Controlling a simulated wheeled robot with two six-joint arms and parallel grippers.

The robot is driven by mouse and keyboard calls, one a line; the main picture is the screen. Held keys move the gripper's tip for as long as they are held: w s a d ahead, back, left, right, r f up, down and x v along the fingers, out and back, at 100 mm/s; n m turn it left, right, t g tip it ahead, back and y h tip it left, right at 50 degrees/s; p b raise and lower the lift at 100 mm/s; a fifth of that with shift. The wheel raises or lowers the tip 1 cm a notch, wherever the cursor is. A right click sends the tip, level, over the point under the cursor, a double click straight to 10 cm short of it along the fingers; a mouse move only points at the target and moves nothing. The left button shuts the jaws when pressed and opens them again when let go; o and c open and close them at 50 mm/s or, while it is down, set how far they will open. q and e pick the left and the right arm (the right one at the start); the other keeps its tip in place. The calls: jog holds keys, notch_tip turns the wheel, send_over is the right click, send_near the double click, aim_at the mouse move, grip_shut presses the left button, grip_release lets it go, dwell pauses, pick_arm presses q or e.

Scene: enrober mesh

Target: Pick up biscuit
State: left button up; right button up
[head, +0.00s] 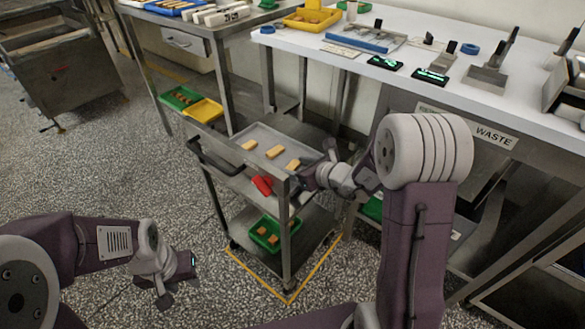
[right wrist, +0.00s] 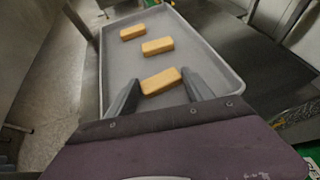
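Three tan, bar-shaped biscuits lie in a row on the grey tray (head: 262,131) on top of the cart. The nearest biscuit (right wrist: 161,81) lies between the open fingers of my right gripper (right wrist: 158,92); a gap to either finger cannot be judged clearly. In the head view this biscuit (head: 293,165) is beside the right gripper. The middle biscuit (right wrist: 157,46) and the far biscuit (right wrist: 132,32) lie further up the tray, and they also show in the head view (head: 274,152), (head: 249,145). My left gripper (head: 176,292) hangs over the floor at lower left, empty; its opening is unclear.
A red object (head: 262,185) is on the cart's shelf below the tray, and a green bin (head: 266,234) with biscuits is lower. The cart handle (head: 205,160) is at its left. A white worktable (head: 450,75) stands behind right.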

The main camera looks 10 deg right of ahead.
jog(key=shift+r+p, duration=0.4)
jog(key=shift+r, duration=0.15)
jog(key=r+p, duration=0.1)
jog(key=r, duration=0.1)
jog(key=r+p, duration=0.1)
jog(key=r, duration=0.1)
jog(key=shift+s+d+p, duration=0.3)
jog(key=shift+d, duration=0.1)
jog(key=s+d+r+p, duration=0.4)
jog(key=s+d+r, duration=0.2)
jog(key=s+d, duration=0.1)
jog(key=shift+s+d+p, duration=0.25)
jog(key=shift+s+p, duration=0.1)
